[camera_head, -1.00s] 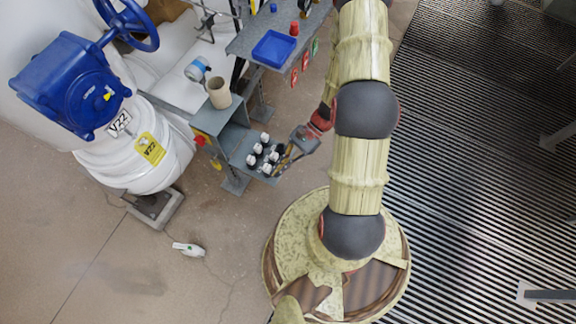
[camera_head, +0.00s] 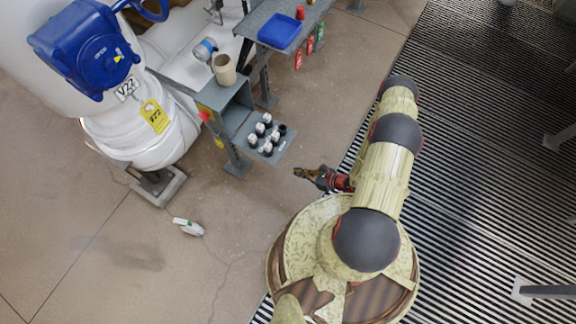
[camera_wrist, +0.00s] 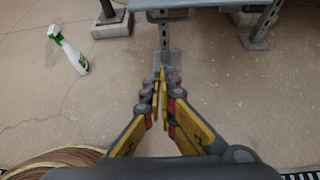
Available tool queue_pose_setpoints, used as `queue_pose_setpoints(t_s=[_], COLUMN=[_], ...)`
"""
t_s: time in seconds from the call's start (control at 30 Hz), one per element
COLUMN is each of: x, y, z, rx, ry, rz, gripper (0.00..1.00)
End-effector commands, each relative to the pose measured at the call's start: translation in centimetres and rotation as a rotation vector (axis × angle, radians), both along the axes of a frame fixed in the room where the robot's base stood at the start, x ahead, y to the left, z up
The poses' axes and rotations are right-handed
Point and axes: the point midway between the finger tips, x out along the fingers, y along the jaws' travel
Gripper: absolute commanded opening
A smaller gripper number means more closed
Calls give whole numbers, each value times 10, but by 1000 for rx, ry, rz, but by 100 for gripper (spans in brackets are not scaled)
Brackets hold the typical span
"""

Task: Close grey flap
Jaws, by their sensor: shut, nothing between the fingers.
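The grey flap (camera_head: 286,146) hangs open, roughly level, at the front of the grey box (camera_head: 222,101) in the head view. Several black-and-white knobs stand on it. My gripper (camera_head: 298,173) is to the lower right of the flap in the picture, apart from it and empty. In the wrist view my gripper (camera_wrist: 160,76) has its fingertips together, over bare floor. A grey panel edge (camera_wrist: 200,3) crosses the top of that view; I cannot tell for sure whether it is the flap.
A beige cup (camera_head: 224,70) stands on the box. A blue tray (camera_head: 280,30) sits on the bench behind. A spray bottle (camera_head: 188,227) is on the floor at left, beyond which stands a white valve body (camera_head: 140,135). Floor between flap and gripper is clear.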

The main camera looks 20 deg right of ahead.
Motion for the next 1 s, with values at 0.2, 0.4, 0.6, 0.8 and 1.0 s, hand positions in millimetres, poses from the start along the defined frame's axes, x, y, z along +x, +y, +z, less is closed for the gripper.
queue_pose_setpoints(t_s=[0.2, 0.4, 0.6, 0.8, 1.0], x=[10, 25, 47, 71, 82], y=[-10, 1, 18, 35, 41], z=[-4, -16, -34, -52, -34], rx=[-59, -60, -60, -60, -59], ry=[-36, -38, -38, -37, -38], rz=[-17, -13, -12, -11, -15], gripper=[0, 0, 0, 0, 0])
